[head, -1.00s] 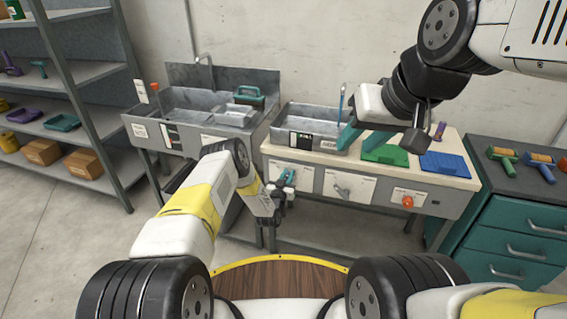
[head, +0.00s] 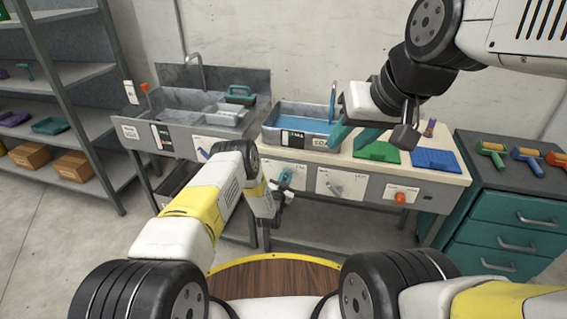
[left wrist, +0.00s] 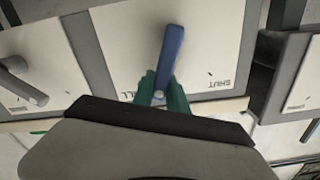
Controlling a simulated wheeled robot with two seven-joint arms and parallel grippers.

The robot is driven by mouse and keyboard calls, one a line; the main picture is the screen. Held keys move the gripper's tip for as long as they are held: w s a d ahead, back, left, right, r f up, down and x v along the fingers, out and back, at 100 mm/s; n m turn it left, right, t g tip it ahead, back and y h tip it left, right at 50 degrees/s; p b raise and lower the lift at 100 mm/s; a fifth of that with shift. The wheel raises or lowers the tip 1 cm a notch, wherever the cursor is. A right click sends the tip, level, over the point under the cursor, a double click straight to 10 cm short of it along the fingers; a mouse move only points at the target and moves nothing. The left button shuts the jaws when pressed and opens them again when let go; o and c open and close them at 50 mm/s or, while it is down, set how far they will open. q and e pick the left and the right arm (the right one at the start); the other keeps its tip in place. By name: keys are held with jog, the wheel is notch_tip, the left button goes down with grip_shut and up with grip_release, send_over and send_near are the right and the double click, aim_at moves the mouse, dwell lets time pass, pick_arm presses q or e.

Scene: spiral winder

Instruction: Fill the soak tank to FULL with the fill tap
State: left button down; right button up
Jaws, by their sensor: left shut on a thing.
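The soak tank (head: 269,133) is the grey basin on the bench, with blue water in it and a small gauge (head: 292,138) on its front, too small to read. A blue spout (head: 332,98) stands at its back right. The fill tap's blue lever (left wrist: 171,52) is on the front panel between the markings SHUT and a partly hidden one ending in LL. My right gripper (head: 355,138) is open and empty above the bench, hiding the tank's right end.
A grey lever (head: 332,186) and an orange knob (head: 400,198) are on panels to the right. Green (head: 377,152) and blue mats (head: 436,160) lie on the bench. A sink (head: 190,105) stands left, a teal drawer cabinet (head: 510,208) right.

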pick_arm(q)
jog(key=c, duration=1.3)
grip_release()
jog(key=shift+s, duration=0.1)
jog(key=v, duration=0.7)
jog(key=shift+s+a, duration=0.1)
jog(key=shift+s, duration=0.15)
